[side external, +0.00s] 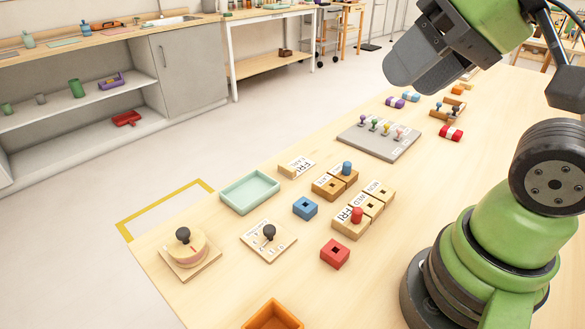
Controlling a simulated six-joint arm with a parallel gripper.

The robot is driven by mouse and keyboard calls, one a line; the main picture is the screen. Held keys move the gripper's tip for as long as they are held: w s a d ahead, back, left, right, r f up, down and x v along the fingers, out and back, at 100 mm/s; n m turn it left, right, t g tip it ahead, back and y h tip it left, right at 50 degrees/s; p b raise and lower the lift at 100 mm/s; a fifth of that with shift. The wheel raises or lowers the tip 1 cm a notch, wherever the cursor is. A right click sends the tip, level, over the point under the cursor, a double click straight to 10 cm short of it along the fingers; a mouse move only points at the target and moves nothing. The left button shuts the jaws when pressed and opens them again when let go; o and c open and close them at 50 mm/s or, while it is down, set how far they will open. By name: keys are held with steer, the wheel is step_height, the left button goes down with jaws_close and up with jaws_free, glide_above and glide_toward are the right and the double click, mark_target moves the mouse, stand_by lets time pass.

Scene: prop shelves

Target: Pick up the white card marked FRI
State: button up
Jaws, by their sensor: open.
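A white card with FRI lettering (301,164) shows on a light wooden piece behind the middle of the table, right of the pale green tray. A second white face that also reads FRI (343,214) shows at the left end of the wooden blocks with the red peg. Other faces there seem to read WED and MON. I cannot tell whether each is a loose card or part of its block. My gripper (402,72) is at the upper right, high above the table and well apart from both. It is open, with no object visible in it.
The pale green tray (250,192) stands left of the first FRI card. Wooden blocks with a blue peg (347,168), a blue block (305,208), a red block (335,253) and a grey board with several pegs (378,146) stand nearby. Clear table lies between these groups.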

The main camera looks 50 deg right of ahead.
steer(key=w+d+n+g, duration=0.1)
steer(key=w+d+g, duration=0.1)
steer(key=w, duration=0.8)
steer(key=n+g+h, duration=0.2)
steer(key=n+g, duration=0.1)
steer(key=g, duration=0.1)
glide_above(287, 166)
steer(key=f, duration=2.5)
steer(key=shift+s+a+f, duration=0.1)
steer(key=shift+s+a, duration=0.15)
steer(key=shift+s, duration=0.15)
steer(key=shift+w+d+f, duration=0.1)
steer(key=shift+w+f, duration=0.05)
steer(key=shift+f, duration=1.25)
steer(key=shift+w+d+f, duration=0.1)
steer(key=shift+w+f, duration=0.05)
steer(key=shift+f, duration=1.2)
steer(key=shift+c, duration=0.5)
jaws_close()
